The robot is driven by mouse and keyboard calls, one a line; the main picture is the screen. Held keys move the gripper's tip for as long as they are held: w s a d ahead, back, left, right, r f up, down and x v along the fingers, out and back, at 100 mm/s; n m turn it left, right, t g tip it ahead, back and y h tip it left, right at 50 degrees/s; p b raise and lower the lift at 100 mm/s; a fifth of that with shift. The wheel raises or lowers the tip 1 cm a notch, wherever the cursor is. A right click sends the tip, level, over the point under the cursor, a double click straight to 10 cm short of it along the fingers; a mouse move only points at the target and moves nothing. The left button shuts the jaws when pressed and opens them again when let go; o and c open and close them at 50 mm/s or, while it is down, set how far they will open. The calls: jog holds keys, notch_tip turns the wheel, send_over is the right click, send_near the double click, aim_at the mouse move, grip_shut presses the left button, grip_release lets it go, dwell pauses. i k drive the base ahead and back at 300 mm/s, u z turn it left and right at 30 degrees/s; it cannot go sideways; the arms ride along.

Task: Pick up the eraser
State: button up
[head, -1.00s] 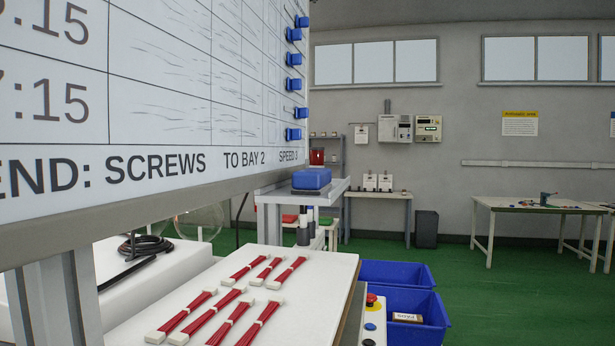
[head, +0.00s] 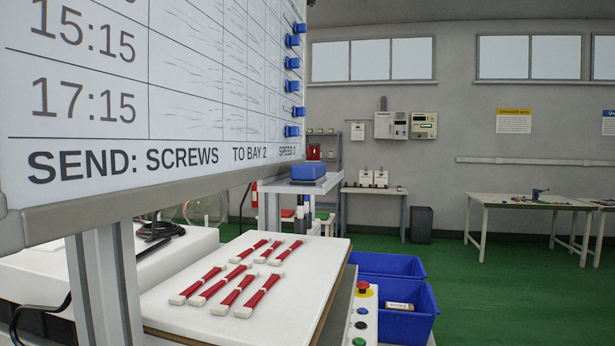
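I cannot make out anything that is clearly an eraser. The whiteboard (head: 120,130) fills the upper left, with times, pen marks and the line "SEND: SCREWS TO BAY 2 SPEED 3". A grey ledge (head: 150,192) runs along its lower edge, and no eraser shows on the visible part. Several blue pieces (head: 291,85) sit in a column at the board's right edge. My gripper is not in view.
A white table (head: 205,322) below the board holds several red strips with pale ends (head: 258,290). Blue bins (head: 410,328) and a panel with a red button (head: 363,287) stand beside it. A blue object (head: 308,169) sits on a bench behind. Green floor (head: 500,310) is open at right.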

aim_at(306, 173)
jog(key=u, duration=0.05)
jog(key=k, duration=0.3)
jog(key=u, duration=1.85)
jog(key=k, duration=1.2)
jog(key=z, duration=1.35)
jog(key=i, duration=1)
jog(key=u, duration=0.05)
